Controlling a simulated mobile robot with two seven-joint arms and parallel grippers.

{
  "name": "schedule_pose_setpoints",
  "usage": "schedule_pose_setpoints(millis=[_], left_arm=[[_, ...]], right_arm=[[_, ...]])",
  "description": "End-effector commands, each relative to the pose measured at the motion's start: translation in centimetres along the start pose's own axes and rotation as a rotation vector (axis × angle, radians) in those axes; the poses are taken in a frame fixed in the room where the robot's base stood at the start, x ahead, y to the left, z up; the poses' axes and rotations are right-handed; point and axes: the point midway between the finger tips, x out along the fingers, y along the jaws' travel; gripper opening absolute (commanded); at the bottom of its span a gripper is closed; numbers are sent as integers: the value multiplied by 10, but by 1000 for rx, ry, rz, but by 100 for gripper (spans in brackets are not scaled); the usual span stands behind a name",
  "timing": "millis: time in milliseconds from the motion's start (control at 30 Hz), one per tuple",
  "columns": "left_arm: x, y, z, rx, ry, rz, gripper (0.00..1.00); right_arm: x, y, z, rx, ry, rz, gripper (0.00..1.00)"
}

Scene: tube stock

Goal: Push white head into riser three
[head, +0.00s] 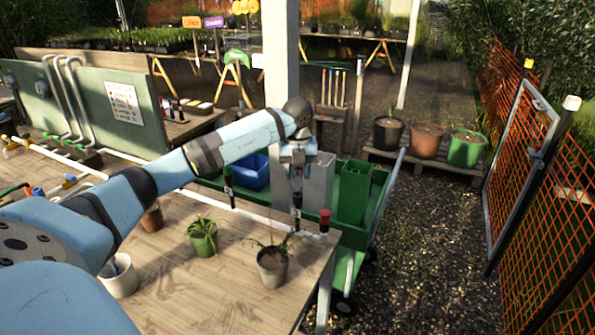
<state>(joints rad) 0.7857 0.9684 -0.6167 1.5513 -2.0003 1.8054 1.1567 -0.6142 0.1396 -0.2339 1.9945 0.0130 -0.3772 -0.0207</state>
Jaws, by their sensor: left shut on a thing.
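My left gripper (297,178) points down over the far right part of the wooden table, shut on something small. The fingers hide most of it, so I cannot make out a white head. Directly below is a black riser (297,212) with a small pale label, standing on the white pipe (262,217); I cannot tell whether the held thing touches it. Another black riser (228,186) stands to the left, and one with a red head (325,217) stands to the right at the pipe's end. The labels are too small to read. My right gripper is not in view.
A green potted plant (202,238), a grey potted plant (272,268), a terracotta pot (152,217) and a white cup (118,276) stand on the table (200,290). Behind the pipe, a green cart (353,237) holds a blue crate (251,172), a grey bin (320,180) and a green bin (354,193).

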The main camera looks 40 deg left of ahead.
Motion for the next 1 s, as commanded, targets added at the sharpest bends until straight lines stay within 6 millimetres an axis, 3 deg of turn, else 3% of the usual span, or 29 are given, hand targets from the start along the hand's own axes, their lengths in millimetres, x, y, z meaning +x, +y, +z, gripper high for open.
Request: schedule_pose_setpoints(millis=[1000], left_arm=[[14, 0, 1, 0, 0, 1, 18]], right_arm=[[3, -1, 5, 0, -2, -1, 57]])
